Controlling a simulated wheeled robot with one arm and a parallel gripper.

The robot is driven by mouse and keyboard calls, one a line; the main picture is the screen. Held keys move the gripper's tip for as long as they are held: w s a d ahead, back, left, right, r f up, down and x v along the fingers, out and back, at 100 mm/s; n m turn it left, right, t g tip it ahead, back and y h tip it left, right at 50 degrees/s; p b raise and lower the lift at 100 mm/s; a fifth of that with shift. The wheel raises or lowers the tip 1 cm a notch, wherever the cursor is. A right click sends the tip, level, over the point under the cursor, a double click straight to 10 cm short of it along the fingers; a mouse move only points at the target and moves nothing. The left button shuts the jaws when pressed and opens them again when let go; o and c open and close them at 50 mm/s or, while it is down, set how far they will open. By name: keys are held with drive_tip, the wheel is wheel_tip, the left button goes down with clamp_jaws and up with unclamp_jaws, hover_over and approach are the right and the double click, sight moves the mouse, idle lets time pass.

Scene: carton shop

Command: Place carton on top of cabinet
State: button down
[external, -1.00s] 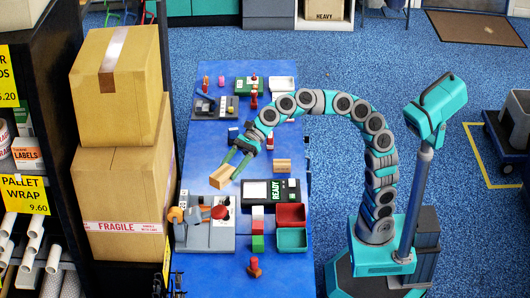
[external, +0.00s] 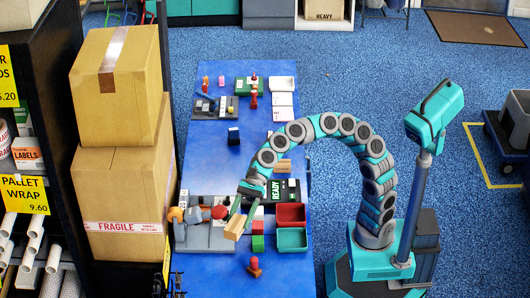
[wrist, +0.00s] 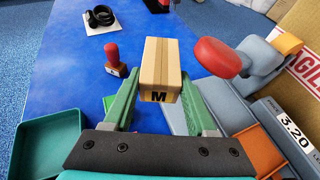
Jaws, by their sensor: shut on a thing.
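A small tan carton (external: 233,229) is between the fingers of my gripper (external: 241,217), held over the near part of the blue table by the grey machine. In the wrist view, the carton (wrist: 160,62) shows an "M" on its near end, and the green fingers of my gripper (wrist: 160,92) close on its two sides. Grey and teal cabinets (external: 268,10) stand far back at the top of the external view; I cannot tell which is the task's cabinet.
The blue table (external: 205,160) bears a grey machine with a red knob (external: 219,212), red (external: 290,213) and teal (external: 292,238) trays, a red stamp (external: 254,265) and another small carton (external: 284,166). Large stacked boxes (external: 120,190) stand left. The table's middle left is clear.

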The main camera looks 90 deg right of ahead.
hover_over(224, 271)
drive_tip(key=d, duration=0.3)
drive_tip(key=f, duration=0.4)
drive_tip(key=s+f, duration=0.1)
drive_tip(key=shift+a+f+b, duration=0.2)
drive_tip(key=shift+f+b, duration=0.15)
drive_tip(key=shift+f, duration=0.05)
drive_tip(key=a+f, duration=0.1)
drive_tip(key=w+a+f, duration=0.1)
drive_tip(key=shift+a+f, duration=0.1)
drive_tip(key=shift+a, duration=0.2)
drive_tip(key=shift+f, duration=0.1)
drive_tip(key=shift+c, duration=1)
unclamp_jaws()
drive_tip(key=shift+d+r, duration=0.15)
drive_tip(key=shift+r, duration=0.05)
drive_tip(key=v, duration=1.1)
drive_tip(key=shift+s+d+r, duration=0.1)
drive_tip(key=shift+d+r, duration=0.15)
drive_tip(key=shift+d, duration=0.1)
